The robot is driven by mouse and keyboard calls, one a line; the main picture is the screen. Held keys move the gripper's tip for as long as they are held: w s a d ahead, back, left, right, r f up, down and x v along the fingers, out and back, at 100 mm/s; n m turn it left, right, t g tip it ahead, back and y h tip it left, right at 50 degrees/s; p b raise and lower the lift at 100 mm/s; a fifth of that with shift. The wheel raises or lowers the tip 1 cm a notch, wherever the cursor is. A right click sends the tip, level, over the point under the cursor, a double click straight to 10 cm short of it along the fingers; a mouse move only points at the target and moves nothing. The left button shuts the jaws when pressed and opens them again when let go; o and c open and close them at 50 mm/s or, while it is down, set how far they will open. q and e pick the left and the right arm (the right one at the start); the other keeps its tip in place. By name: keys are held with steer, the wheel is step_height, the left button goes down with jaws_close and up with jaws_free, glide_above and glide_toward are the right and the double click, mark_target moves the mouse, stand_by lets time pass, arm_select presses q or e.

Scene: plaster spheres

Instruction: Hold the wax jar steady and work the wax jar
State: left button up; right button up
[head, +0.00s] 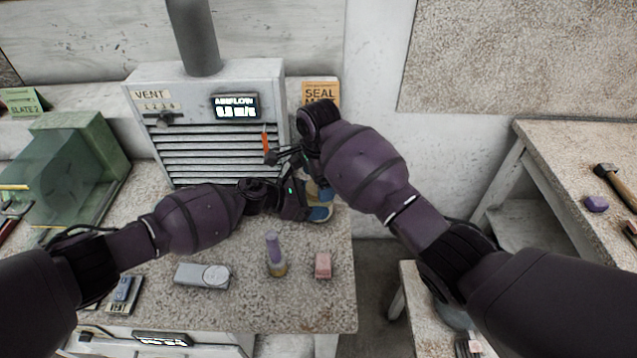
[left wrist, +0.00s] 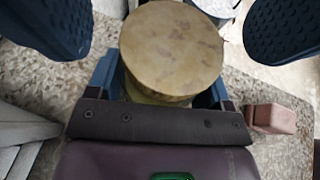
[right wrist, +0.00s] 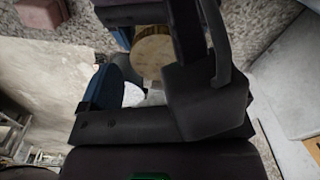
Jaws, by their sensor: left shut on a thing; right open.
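The wax jar shows in the left wrist view as a round, mottled tan top (left wrist: 172,48) between my blue left fingers (left wrist: 170,30). My left gripper (head: 318,208) is shut on it over the bench's right rear part. In the head view the jar is mostly hidden by my grippers and right forearm. The right wrist view also shows its tan round face (right wrist: 153,55), beyond my right gripper's dark and blue parts. My right gripper is open close beside the jar; its fingertips are largely hidden in the head view. I cannot tell whether it touches the jar.
A vent box (head: 215,140) stands behind my grippers. A green glazed case (head: 75,170) is at left. A gap separates the right-hand table (head: 570,150).

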steer(key=shift+r, duration=1.4)
arm_select(q)
steer(key=o, duration=1.7)
